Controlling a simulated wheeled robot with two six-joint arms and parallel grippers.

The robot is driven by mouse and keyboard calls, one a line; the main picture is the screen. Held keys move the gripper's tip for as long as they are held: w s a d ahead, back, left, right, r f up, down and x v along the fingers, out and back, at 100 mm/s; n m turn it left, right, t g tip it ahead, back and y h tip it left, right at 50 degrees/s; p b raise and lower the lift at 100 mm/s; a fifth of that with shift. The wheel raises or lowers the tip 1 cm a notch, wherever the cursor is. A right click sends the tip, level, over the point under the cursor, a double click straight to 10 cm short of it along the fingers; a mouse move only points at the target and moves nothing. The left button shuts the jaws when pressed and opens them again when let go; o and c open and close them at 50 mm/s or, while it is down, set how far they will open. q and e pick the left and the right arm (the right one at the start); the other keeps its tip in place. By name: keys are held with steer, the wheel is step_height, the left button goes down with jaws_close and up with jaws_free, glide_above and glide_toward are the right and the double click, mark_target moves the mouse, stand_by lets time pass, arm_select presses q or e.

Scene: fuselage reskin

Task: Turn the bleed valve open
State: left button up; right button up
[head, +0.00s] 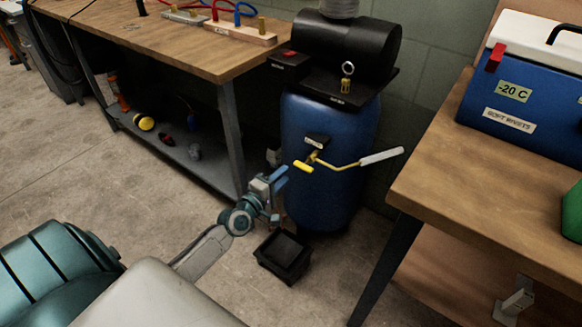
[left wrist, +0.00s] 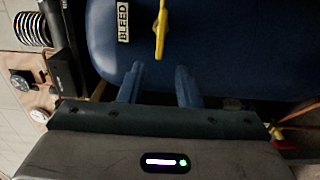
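The bleed valve's yellow handle (head: 303,167) sits on the front of the blue upright tank (head: 330,200), just below a small dark label plate. In the left wrist view the yellow handle (left wrist: 160,30) stands lengthwise in the picture beside the BLEED label (left wrist: 123,22). My left gripper (head: 281,176) is at the tank's lower left of the handle, apart from it. In the left wrist view its two blue fingers (left wrist: 158,74) are spread with nothing between them, and the handle lies beyond the tips, roughly in line with the gap. My right gripper is not in view.
A brass rod with a pale grip (head: 380,157) sticks out right from the valve area. A black bin (head: 284,255) stands on the floor before the tank. Wooden benches stand left (head: 190,45) and right (head: 440,180); the right one bears a blue cooler (head: 530,110).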

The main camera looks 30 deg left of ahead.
arm_select(q)
steer(key=shift+s+a, duration=0.15)
steer(key=shift+s, duration=1.5)
